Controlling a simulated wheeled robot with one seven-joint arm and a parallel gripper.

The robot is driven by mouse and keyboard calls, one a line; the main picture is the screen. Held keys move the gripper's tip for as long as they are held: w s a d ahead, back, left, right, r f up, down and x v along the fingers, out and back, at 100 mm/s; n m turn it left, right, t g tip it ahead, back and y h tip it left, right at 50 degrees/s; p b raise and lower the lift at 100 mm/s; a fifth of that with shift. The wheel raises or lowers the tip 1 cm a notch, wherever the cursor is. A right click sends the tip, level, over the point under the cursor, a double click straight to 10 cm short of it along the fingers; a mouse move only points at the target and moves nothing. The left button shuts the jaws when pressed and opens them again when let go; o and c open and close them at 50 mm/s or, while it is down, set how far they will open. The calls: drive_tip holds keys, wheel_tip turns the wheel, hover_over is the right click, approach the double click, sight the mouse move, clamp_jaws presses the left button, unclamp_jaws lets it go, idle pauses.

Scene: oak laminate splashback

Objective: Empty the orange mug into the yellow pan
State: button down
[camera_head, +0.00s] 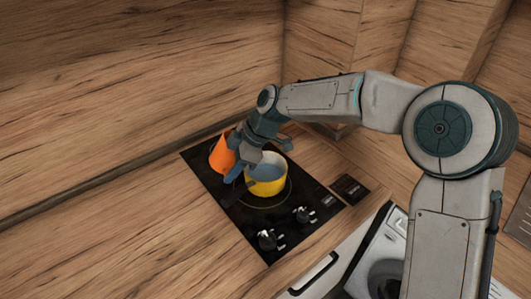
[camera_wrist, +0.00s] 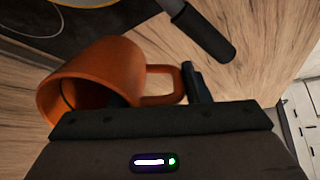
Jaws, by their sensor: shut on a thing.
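The orange mug (camera_head: 222,153) is in my gripper (camera_head: 238,160), just left of the yellow pan in the head view. In the wrist view the mug (camera_wrist: 108,72) lies on its side across the picture, its opening towards the lower left. My gripper (camera_wrist: 155,92) is shut on the mug near its handle; one finger shows beside the handle. What is inside the mug cannot be seen. The yellow pan (camera_head: 268,187) sits on the hob with a grey inside; my gripper partly covers it. Its rim shows at the top left of the wrist view (camera_wrist: 88,3).
The black hob (camera_head: 265,222) has knobs (camera_head: 303,214) along its front right. A dark pan handle (camera_wrist: 207,32) reaches into the wrist view near the mug. Wooden walls stand behind the counter. The counter (camera_head: 150,245) left of the hob is clear.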

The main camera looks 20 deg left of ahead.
sight(225, 172)
drive_tip(key=shift+s+a+f+t+h, duration=0.15)
drive_tip(key=shift+s+a+t+h, duration=0.15)
drive_tip(key=shift+a+h, duration=0.15)
drive_tip(key=shift+s+a+f+t+h, duration=0.1)
drive_tip(key=shift+a+f+t+h, duration=0.1)
drive_tip(key=shift+f+h, duration=0.25)
drive_tip(key=shift+s+a+f+t+h, duration=0.1)
drive_tip(key=shift+a+f+t+h, duration=0.1)
drive_tip(key=shift+f, duration=0.45)
drive_tip(key=shift+s+a+f+t+h+p, duration=0.4)
drive_tip(key=shift+t+h, duration=0.2)
drive_tip(key=shift+h, duration=0.25)
drive_tip(key=shift+s+a+f+t+h+p, duration=0.25)
drive_tip(key=shift+a+f+t+h+p, duration=0.25)
drive_tip(key=shift+h, duration=0.35)
